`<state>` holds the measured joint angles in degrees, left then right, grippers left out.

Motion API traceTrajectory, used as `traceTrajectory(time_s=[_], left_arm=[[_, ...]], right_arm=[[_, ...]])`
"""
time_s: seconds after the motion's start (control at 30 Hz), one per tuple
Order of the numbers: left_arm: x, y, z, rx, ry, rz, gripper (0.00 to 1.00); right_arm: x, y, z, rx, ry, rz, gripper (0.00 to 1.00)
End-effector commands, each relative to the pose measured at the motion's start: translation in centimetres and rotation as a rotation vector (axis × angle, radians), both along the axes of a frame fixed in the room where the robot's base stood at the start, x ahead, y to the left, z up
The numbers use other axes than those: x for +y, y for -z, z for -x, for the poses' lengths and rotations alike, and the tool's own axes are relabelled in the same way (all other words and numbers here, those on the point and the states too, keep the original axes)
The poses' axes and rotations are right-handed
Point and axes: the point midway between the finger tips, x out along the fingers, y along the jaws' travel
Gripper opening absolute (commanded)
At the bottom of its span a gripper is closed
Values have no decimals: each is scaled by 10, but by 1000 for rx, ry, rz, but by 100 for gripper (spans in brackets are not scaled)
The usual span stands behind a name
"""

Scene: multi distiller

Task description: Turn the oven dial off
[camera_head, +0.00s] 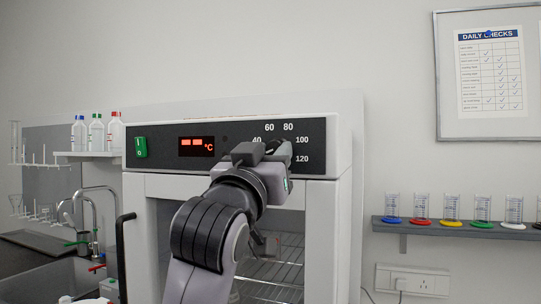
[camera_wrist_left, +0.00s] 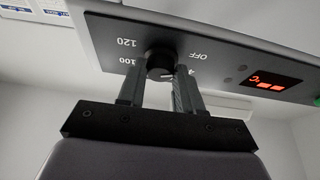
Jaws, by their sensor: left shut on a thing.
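The white oven (camera_head: 350,120) has a black control panel (camera_head: 320,135) with temperature numbers and a red display (camera_head: 197,146). My left gripper (camera_head: 262,152) is at the right part of the panel, over the dial, and its arm hides most of the dial in the head view. In the left wrist view the round black dial (camera_wrist_left: 158,60) sits between the tips of my left gripper (camera_wrist_left: 160,80), which is shut on it. The numbers 100 and 120 and the word OFF show around the dial. The dial's exact setting is hard to read. My right gripper is not in view.
A green power switch (camera_head: 141,147) is at the panel's left end. The open oven chamber with wire racks (camera_head: 275,270) lies below. A shelf with cylinders on coloured bases (camera_head: 455,224) is on the right wall. A sink (camera_head: 60,270) and bottles (camera_head: 97,135) are on the left.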

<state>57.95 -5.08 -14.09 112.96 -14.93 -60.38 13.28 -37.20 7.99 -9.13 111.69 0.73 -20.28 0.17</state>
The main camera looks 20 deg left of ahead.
Motion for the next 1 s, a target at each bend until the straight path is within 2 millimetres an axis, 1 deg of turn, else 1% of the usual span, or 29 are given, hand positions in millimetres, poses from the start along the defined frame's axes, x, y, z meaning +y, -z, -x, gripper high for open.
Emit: traceTrajectory(time_s=[0.2, 0.23, 0.27, 0.3, 0.67, 0.77, 1.0], left_arm=[[0, 0, 0, 0, 2, 2, 4], [0, 0, 0, 0, 2, 1, 38], [0, 0, 0, 0, 2, 1, 48], [0, 0, 0, 0, 2, 1, 60], [0, 1, 3, -1, 1, 1, 60], [0, 6, 11, -2, 1, 1, 60], [1, 19, 42, -2, 3, 2, 60]], right_arm=[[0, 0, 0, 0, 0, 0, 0], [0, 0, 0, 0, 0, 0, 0], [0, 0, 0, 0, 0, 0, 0], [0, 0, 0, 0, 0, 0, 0], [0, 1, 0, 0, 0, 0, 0], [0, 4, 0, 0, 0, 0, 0], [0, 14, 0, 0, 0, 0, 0]])
